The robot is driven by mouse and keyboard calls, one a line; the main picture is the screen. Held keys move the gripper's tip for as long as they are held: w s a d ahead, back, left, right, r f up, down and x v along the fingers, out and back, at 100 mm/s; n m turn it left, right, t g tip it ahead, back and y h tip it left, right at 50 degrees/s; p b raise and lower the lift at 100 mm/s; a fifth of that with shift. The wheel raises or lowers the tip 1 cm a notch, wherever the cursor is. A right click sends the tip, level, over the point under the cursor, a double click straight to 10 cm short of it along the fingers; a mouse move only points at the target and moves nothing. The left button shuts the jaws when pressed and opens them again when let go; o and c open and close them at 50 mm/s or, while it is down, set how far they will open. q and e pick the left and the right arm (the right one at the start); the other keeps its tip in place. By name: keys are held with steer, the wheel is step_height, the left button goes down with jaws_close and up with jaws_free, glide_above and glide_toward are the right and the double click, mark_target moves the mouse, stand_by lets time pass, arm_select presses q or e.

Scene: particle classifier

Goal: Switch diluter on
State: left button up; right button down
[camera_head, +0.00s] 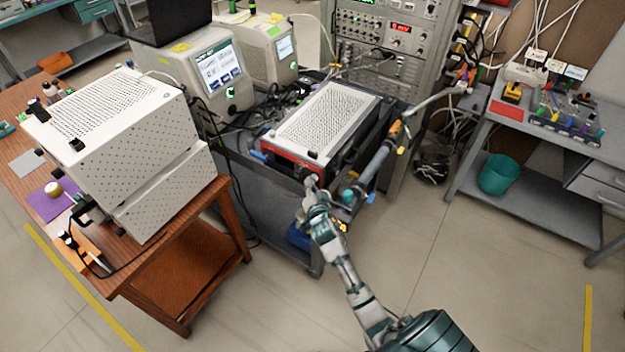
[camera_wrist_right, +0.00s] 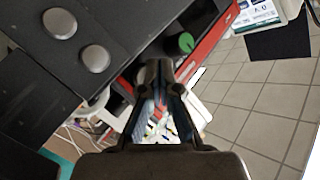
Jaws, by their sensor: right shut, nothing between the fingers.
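A box with a perforated light top (camera_head: 325,115) and a red-edged dark front sits on the grey cart; no label marks it as the diluter. My right gripper (camera_head: 311,184) is at the front of this box, near its lower right part. In the right wrist view, my right gripper (camera_wrist_right: 163,72) is shut with nothing held. A green round knob or button (camera_wrist_right: 186,43) shows just beyond the fingertips, on a dark panel beside a red strip (camera_wrist_right: 212,58). I cannot tell whether the fingertips touch it. My left gripper is not in view.
Two silver round knobs (camera_wrist_right: 60,23) are on a black surface in the wrist view. A wooden table (camera_head: 165,255) with stacked white perforated boxes (camera_head: 125,130) stands left. An instrument rack (camera_head: 385,45) is behind. A grey bench (camera_head: 545,135) is right. Open floor lies in front.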

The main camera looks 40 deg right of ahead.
steer(key=shift+d, duration=0.25)
steer(key=shift+w, duration=0.15)
steer(key=shift+d, duration=0.25)
stand_by(0.3)
stand_by(0.4)
steer(key=shift+s+a+f, duration=0.1)
steer(key=shift+s+a, duration=0.2)
steer(key=shift+a, duration=0.25)
steer(key=shift+s+a, duration=0.25)
steer(key=shift+a, duration=0.3)
steer(key=shift+s+a+p, duration=0.15)
steer(key=shift+s+a, duration=0.15)
steer(key=shift+a, duration=0.5)
steer(key=shift+s+a+p, duration=0.1)
steer(key=shift+s+a, duration=0.25)
steer(key=shift+a, duration=0.45)
steer(key=shift+s+a+p, duration=0.15)
steer(key=shift+s+a, duration=0.15)
steer(key=shift+a, duration=0.5)
